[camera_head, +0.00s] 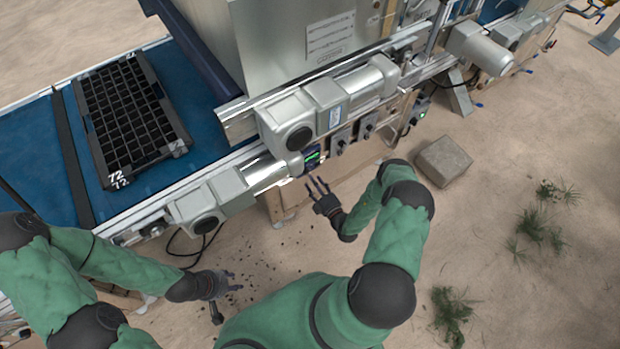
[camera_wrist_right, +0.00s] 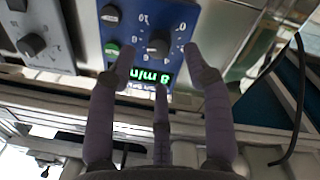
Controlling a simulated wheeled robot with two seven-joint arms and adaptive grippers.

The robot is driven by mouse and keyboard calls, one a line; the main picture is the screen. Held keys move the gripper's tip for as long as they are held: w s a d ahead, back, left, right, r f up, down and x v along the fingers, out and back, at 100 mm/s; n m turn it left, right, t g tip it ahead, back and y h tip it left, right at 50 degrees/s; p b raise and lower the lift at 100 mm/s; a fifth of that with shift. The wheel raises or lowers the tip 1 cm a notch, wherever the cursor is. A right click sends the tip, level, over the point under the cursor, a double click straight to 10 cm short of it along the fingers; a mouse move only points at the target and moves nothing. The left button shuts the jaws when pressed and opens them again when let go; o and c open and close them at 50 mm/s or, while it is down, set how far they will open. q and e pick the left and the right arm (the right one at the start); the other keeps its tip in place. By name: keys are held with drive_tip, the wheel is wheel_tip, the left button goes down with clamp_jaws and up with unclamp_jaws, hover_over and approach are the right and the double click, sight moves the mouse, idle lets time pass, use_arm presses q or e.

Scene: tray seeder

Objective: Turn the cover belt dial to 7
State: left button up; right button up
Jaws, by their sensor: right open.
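A blue control panel (camera_head: 311,157) with a lit green display sits on the machine's side. In the right wrist view the panel appears upside down, with a black dial (camera_wrist_right: 157,47) ringed by white numbers. Its green display (camera_wrist_right: 151,76) seems to read 8 m/min. I cannot read any label naming the cover belt dial, nor the exact pointer setting. My right gripper (camera_head: 319,186) is open and empty just in front of and below the panel, its fingers (camera_wrist_right: 160,70) apart and not visibly touching the dial. My left gripper (camera_head: 228,303) hangs low over the ground, fingers spread and empty.
Grey boxes with knobs (camera_head: 340,141) sit right of the panel; one shows in the wrist view (camera_wrist_right: 36,46). Motor housings (camera_head: 298,125) jut out above. A black cell tray (camera_head: 128,115) lies on the blue belt (camera_head: 197,88). A stone block (camera_head: 443,162) rests on the sand.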

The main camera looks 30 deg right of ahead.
sight(308, 174)
drive_tip(key=shift+w+b, duration=0.3)
drive_tip(key=shift+w, duration=1.5)
clamp_jaws()
